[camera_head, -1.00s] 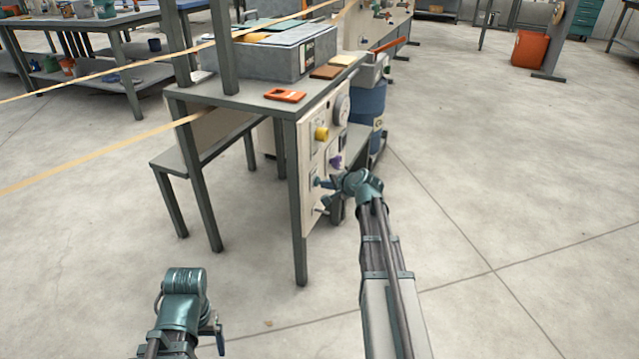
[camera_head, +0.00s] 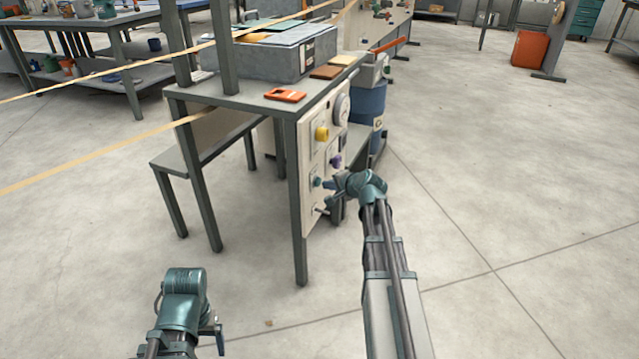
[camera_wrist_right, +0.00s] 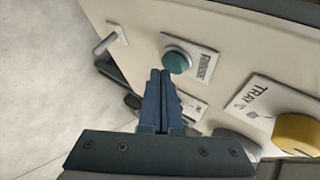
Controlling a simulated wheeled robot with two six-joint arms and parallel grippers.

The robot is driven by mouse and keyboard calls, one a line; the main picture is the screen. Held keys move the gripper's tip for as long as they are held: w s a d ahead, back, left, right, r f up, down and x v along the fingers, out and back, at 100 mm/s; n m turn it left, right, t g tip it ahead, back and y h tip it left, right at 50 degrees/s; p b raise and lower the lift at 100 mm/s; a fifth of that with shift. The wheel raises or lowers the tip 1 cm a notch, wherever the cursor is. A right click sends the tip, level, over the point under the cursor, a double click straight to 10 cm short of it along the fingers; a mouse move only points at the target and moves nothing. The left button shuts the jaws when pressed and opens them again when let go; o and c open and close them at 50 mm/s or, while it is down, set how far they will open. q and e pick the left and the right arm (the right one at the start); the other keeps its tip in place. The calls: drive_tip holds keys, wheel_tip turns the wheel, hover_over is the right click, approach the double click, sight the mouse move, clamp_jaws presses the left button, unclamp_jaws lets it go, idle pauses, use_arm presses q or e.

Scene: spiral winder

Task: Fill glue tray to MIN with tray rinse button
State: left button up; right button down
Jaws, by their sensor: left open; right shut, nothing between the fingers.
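A cream control panel (camera_head: 310,205) hangs on the near side of the grey table. In the right wrist view, the panel carries a round teal button (camera_wrist_right: 177,61) beside a label that seems to read RINSE. My right gripper (camera_head: 329,187) is shut and empty, pointing at the panel's lower part. In the right wrist view its fingertips (camera_wrist_right: 160,75) appear just left of and below the button; whether they touch it I cannot tell. My left gripper (camera_head: 218,338) is open, low over the floor and away from the panel. A glue level is not visible.
A yellow knob (camera_wrist_right: 297,133) sits beside a TRAY label, and a pale lever (camera_wrist_right: 105,44) is on the panel. A grey box (camera_head: 270,58) and an orange item (camera_head: 285,95) are on the table. A blue drum (camera_head: 369,105) stands behind.

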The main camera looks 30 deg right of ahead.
drive_tip(key=shift+s+d, duration=0.25)
drive_tip(key=shift+s, duration=0.05)
drive_tip(key=shift+s+d, duration=1.65)
drive_tip(key=shift+s, duration=0.25)
idle(1.8)
drive_tip(key=s+d, duration=0.2)
drive_tip(key=s, duration=0.1)
drive_tip(key=shift+d, duration=0.2)
drive_tip(key=w+a, duration=0.5)
drive_tip(key=w, duration=0.1)
drive_tip(key=shift+w+a, duration=0.35)
drive_tip(key=shift+w, duration=0.05)
drive_tip(key=shift+w, duration=0.1)
idle(2.1)
